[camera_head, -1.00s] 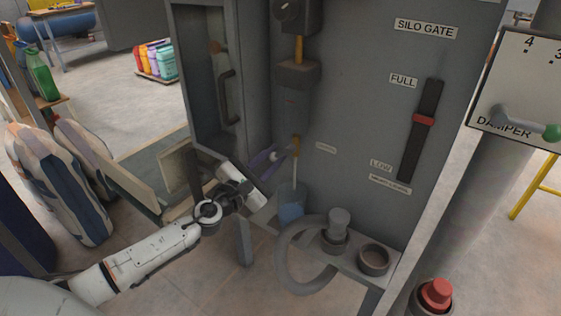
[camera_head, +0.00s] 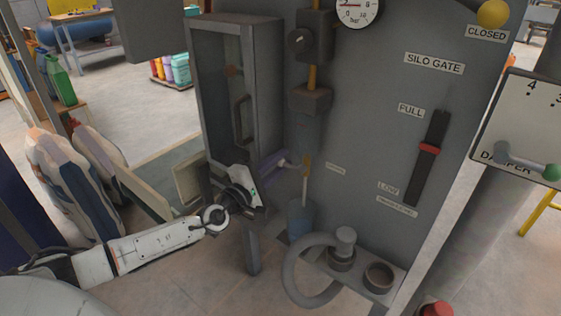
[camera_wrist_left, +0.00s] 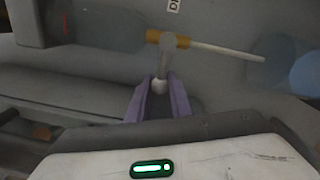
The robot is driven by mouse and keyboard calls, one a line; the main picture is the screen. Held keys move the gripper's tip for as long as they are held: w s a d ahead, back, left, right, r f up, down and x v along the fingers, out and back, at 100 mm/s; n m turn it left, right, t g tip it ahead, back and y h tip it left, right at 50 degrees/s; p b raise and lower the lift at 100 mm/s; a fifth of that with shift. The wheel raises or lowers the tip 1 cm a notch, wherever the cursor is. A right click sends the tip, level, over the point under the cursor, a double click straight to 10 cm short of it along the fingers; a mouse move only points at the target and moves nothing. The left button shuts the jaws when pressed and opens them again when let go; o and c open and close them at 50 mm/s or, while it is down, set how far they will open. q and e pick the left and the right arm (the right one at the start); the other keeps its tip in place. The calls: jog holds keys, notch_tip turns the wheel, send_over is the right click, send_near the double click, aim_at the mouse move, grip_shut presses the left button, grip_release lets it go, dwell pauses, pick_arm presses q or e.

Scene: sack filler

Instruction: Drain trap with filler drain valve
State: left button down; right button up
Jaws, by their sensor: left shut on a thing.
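The trap is a bluish see-through bowl (camera_head: 307,133) under a grey block on the filler panel. Below it sits the brass drain valve (camera_head: 307,164), also in the left wrist view (camera_wrist_left: 153,36), with a short grey lever (camera_wrist_left: 168,55). My left gripper (camera_head: 284,161) has purple fingers, seen in the left wrist view (camera_wrist_left: 159,88), shut on the lever's pale rounded end. A thin white drain tube (camera_head: 305,187) runs down from the valve towards a blue cup (camera_head: 301,219). My right gripper is not in view.
A grey cabinet with a handle (camera_head: 241,119) stands close left of the valve. A grey hose (camera_head: 290,275) loops beside a ledge with round fittings below. A panel with a damper lever (camera_head: 522,170) is at right.

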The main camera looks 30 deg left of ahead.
pick_arm(q)
jog(key=shift+r, duration=0.1)
dwell(0.4)
jog(key=c, duration=1.6)
grip_release()
jog(key=s, duration=1)
jog(key=shift+s+a+f, duration=0.15)
jog(key=shift+a+f, duration=0.1)
jog(key=shift+a, duration=0.05)
